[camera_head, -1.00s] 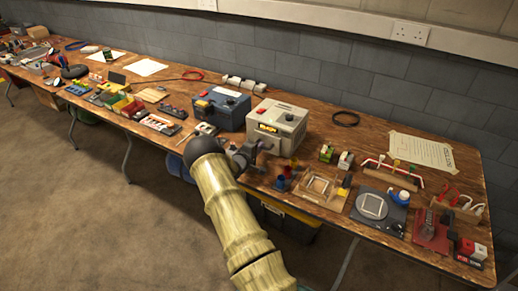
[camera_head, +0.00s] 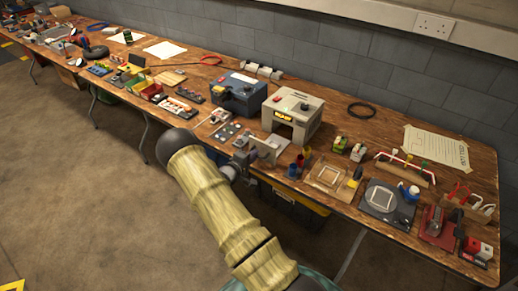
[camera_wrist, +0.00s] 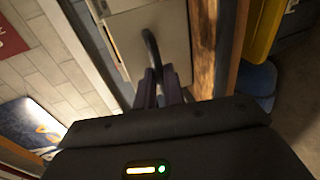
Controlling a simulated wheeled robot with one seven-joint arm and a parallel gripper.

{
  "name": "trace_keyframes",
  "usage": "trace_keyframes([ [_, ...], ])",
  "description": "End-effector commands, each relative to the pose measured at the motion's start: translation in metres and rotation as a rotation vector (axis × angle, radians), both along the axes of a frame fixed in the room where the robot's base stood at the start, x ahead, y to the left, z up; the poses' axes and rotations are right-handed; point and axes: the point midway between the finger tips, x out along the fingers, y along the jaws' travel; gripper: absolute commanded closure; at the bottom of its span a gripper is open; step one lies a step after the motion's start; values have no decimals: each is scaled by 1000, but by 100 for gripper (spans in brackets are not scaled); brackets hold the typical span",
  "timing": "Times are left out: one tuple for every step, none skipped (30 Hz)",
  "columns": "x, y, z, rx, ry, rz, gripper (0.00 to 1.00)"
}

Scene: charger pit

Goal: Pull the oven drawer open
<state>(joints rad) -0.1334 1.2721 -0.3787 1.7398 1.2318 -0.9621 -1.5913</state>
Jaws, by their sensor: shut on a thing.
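The oven (camera_head: 299,103) is a pale grey box with a lit yellow display on the workbench. Its drawer front (camera_head: 264,148) is a pale panel standing out from the oven, with an opening visible under the display. In the wrist view, the drawer front (camera_wrist: 172,20) fills the upper middle and carries a dark curved handle (camera_wrist: 151,48). My gripper (camera_wrist: 160,82) is shut on the handle. In the head view, my gripper (camera_head: 246,158) is in front of the panel at the bench's front edge, and its fingers are hard to make out.
A blue box (camera_head: 238,92) stands left of the oven. Red and blue cups (camera_head: 294,168) and a wooden frame tray (camera_head: 328,176) lie close to the right of the drawer. A yellow-rimmed dark bin (camera_head: 290,200) is under the bench. The floor in front is open.

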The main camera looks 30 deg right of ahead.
Motion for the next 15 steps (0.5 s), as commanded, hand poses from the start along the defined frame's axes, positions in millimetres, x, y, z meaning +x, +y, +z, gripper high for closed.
trace_keyframes([
  [1, 1, -1, 1, 0, 4, 100],
  [1, 1, -1, 1, 0, 3, 100],
  [1, 1, -1, 2, -1, 3, 100],
  [1, 1, -1, 2, -1, 3, 100],
  [1, 1, -1, 2, -1, 3, 100],
  [1, 1, -1, 2, -1, 3, 100],
  [1, 1, -1, 2, -1, 3, 100],
  [1, 1, -1, 2, -1, 3, 84],
  [1, 1, 0, 1, 0, 3, 76],
  [1, 1, 0, 1, 0, 3, 70],
  [1, 1, 0, 0, 0, 2, 68],
  [1, 0, 0, 0, 0, 2, 68],
  [1, 0, 0, 0, 0, 2, 68],
  [1, 0, 0, 0, 0, 2, 68],
  [1, 1, 0, 0, 0, 2, 68],
])
